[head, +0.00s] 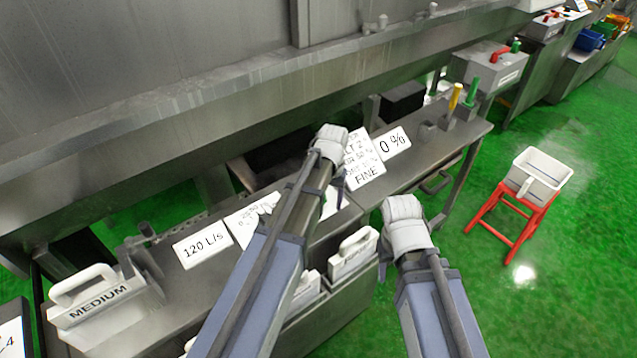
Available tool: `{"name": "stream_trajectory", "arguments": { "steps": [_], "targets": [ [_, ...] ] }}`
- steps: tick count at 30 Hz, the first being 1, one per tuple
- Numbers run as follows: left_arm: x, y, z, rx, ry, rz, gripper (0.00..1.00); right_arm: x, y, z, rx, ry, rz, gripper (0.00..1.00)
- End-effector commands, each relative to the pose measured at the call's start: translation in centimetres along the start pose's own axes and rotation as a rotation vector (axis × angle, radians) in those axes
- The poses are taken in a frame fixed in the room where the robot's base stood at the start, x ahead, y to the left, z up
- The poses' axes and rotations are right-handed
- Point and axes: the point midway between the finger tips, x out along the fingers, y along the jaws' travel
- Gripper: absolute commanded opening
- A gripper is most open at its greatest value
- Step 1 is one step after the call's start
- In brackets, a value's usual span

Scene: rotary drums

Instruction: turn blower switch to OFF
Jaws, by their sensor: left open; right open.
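A grey box (487,70) with a red lever and a green knob stands at the upper right, beyond the bench. Its label is too small to read, so I cannot tell if it is the blower switch. Yellow and green upright handles (455,97) stand at the bench's right end. My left gripper (332,142) is over the bench by the paper signs, with its fingers hardly visible. My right gripper (405,222) is in front of the bench's edge, its fingers also hard to make out. Neither visibly holds anything, and both are apart from the grey box.
The steel bench (412,178) carries signs, including "120 L/s" (203,247) and "0 %" (392,143). A red stool (507,215) with a white bin (538,176) stands on the right. Green floor around it is clear.

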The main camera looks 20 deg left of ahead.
Motion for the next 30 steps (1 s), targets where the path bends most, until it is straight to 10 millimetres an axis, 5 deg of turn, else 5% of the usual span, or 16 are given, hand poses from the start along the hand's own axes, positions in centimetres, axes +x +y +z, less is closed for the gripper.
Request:
{"name": "stream_trajectory", "arguments": {
  "steps": [1,6,17,30],
  "targets": [
    [-1.5,-1.8,-2.9,-0.042,0.003,0.009,0.63,-1.5,0.1,0.1,0.0,0.0,0.0,0.5],
    [-2.3,-4.8,-5.7,-0.11,0.01,0.025,0.63,-2.3,0.2,0.1,0.0,0.0,0.0,0.5],
    [-1.3,-5.0,-5.7,-0.117,0.011,0.027,0.63,-1.4,0.1,0.1,0.0,0.0,0.0,0.5],
    [3.7,-4.8,-5.7,-0.116,0.011,0.026,0.63,3.6,-0.3,-0.2,0.001,0.0,0.0,0.5]
  ]
}}
